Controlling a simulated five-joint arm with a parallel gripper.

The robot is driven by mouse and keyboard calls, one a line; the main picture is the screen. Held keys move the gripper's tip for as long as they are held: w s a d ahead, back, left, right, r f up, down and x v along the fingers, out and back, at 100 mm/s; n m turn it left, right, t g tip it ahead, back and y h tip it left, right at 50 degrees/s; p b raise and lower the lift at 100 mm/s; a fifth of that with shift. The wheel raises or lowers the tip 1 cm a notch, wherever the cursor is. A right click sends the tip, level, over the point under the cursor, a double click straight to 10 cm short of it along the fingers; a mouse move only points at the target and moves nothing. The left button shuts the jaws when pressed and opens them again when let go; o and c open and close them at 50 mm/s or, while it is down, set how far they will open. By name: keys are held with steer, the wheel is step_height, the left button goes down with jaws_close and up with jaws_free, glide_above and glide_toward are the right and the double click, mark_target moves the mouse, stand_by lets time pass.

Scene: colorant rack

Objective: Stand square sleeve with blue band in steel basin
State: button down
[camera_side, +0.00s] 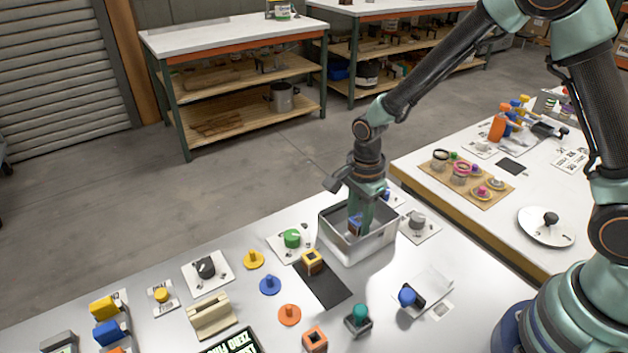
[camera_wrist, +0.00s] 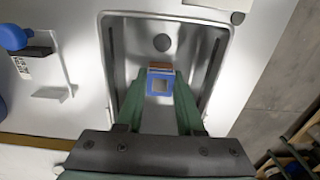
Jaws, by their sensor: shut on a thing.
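The square sleeve with the blue band (camera_wrist: 160,84) is between the fingertips of my gripper (camera_wrist: 160,86) in the wrist view. Its blue square rim faces the camera, and a brown side shows at its far edge. My gripper is shut on it. The basin's walls (camera_wrist: 219,100) surround the fingers in the wrist view. I cannot tell whether the sleeve touches the basin floor.
A sleeve with an orange band (camera_side: 314,340) is nearer the front. A green knob (camera_side: 291,239) and a grey knob (camera_side: 417,220) flank the basin.

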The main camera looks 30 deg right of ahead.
steer(key=shift+f, duration=0.2)
steer(key=shift+f, duration=0.3)
stand_by(0.4)
steer(key=shift+c, duration=0.7)
jaws_free()
step_height(320, 180, up, 7)
stand_by(0.8)
